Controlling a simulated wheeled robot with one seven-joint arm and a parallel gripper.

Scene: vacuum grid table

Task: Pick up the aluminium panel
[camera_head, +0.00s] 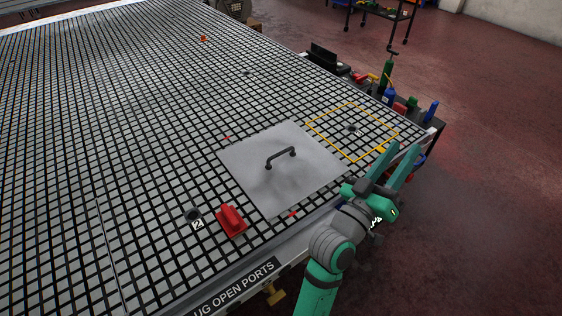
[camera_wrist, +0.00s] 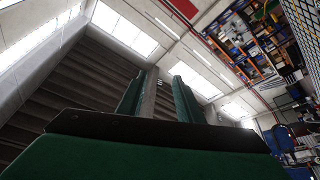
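The aluminium panel (camera_head: 255,165) is a flat grey square sheet lying on the grid table (camera_head: 120,90). A dark handle (camera_head: 281,157) stands up from its middle. My gripper (camera_head: 405,152) is to the right of the panel, over the table's right edge and apart from the panel. Its two green fingers point up and are spread with a gap between them, holding nothing. In the wrist view the fingers (camera_wrist: 158,92) point up toward the ceiling and walls, with a gap between them. The panel is not in the wrist view.
A red block (camera_head: 231,221) stands on the table near the panel's lower left corner. A yellow outlined square (camera_head: 352,131) lies right of the panel with a small dark port in it. Bottles and tools (camera_head: 400,105) crowd a side shelf. The grid left of the panel is mostly clear.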

